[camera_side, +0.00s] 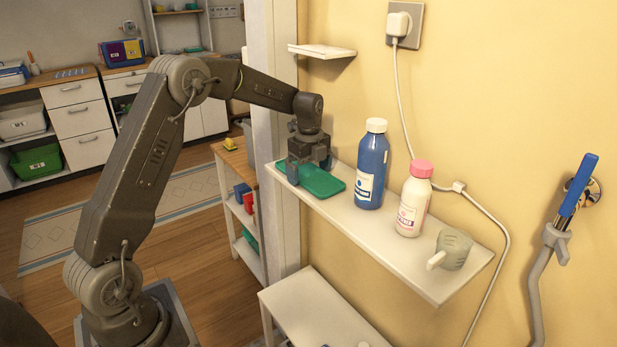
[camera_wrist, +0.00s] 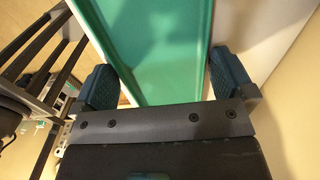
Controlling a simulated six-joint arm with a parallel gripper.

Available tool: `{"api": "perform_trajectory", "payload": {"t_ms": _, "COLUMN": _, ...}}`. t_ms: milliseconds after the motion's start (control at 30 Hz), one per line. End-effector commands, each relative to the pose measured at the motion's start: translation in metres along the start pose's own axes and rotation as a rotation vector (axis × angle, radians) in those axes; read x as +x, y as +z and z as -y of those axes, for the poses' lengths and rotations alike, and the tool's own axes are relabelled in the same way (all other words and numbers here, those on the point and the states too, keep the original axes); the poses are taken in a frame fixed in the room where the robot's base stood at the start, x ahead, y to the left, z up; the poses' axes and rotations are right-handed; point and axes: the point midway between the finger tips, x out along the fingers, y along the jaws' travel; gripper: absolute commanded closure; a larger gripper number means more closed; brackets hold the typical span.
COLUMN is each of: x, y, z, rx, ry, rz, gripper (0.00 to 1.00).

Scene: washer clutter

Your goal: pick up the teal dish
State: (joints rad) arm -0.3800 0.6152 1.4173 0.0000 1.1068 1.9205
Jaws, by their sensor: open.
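The teal dish (camera_side: 322,181) is a shallow rectangular tray lying on the white wall shelf (camera_side: 434,272), near its left end. My gripper (camera_side: 308,166) is over the left part of the dish, pointing down, and hides some of it. In the wrist view the dish (camera_wrist: 155,45) runs up between my two fingers (camera_wrist: 163,85), which are apart, one at each long side. A gap or contact between fingers and dish cannot be told for certain.
A blue bottle (camera_side: 371,165) stands just right of the dish. A small upper shelf (camera_side: 322,51) and a white cable (camera_side: 402,105) are on the wall. A lower white shelf (camera_side: 312,308) is below.

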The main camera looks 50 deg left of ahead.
Motion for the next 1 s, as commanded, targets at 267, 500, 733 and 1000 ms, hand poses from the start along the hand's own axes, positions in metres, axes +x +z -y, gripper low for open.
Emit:
{"api": "perform_trajectory", "payload": {"t_ms": 267, "x": 0.000, "y": 0.000, "z": 0.000, "rx": 0.000, "ry": 0.000, "rz": 0.000, "gripper": 0.13}}
{"api": "perform_trajectory", "payload": {"t_ms": 500, "x": -0.001, "y": 0.000, "z": 0.000, "rx": 0.000, "ry": -0.001, "rz": 0.000, "gripper": 0.35}}
{"api": "perform_trajectory", "payload": {"t_ms": 733, "x": -0.001, "y": 0.000, "z": 0.000, "rx": 0.000, "ry": -0.001, "rz": 0.000, "gripper": 0.35}}
{"api": "perform_trajectory", "payload": {"t_ms": 1000, "x": -0.021, "y": 0.000, "z": 0.001, "rx": 0.000, "ry": -0.003, "rz": 0.001, "gripper": 0.35}}
